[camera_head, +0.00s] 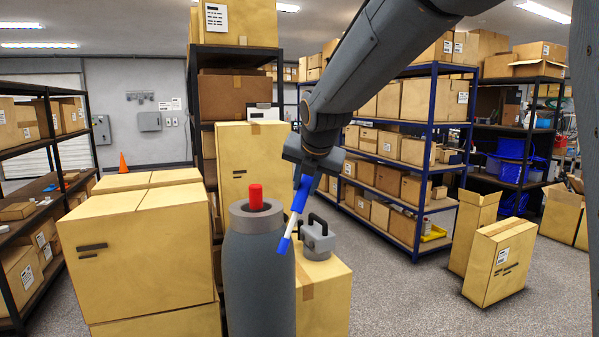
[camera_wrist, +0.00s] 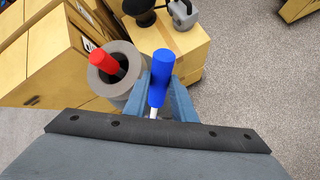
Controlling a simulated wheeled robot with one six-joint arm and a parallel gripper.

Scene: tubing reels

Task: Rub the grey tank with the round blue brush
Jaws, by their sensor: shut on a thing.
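The grey tank (camera_head: 257,275) is a tall upright cylinder with a lighter grey collar around its top opening. A red cylinder (camera_head: 256,197) sticks up out of that opening. The wrist view shows the collar (camera_wrist: 104,85) and the red piece (camera_wrist: 103,61) left of my gripper. My gripper (camera_head: 303,172) is shut on the blue brush (camera_head: 299,198), which has a blue upper part, a white shaft and a blue lower tip. The brush slants down and left, its tip overlapping the tank's right edge in the head view; I cannot tell whether they touch. The wrist view shows its blue part (camera_wrist: 162,76) between the fingers (camera_wrist: 160,88).
A grey block with a black handle (camera_head: 318,240) stands on a carton (camera_head: 325,295) right of the tank. Large cartons (camera_head: 140,240) stack close on the left. A blue-framed shelf (camera_head: 400,150) stands behind. Open floor (camera_head: 400,295) lies to the right.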

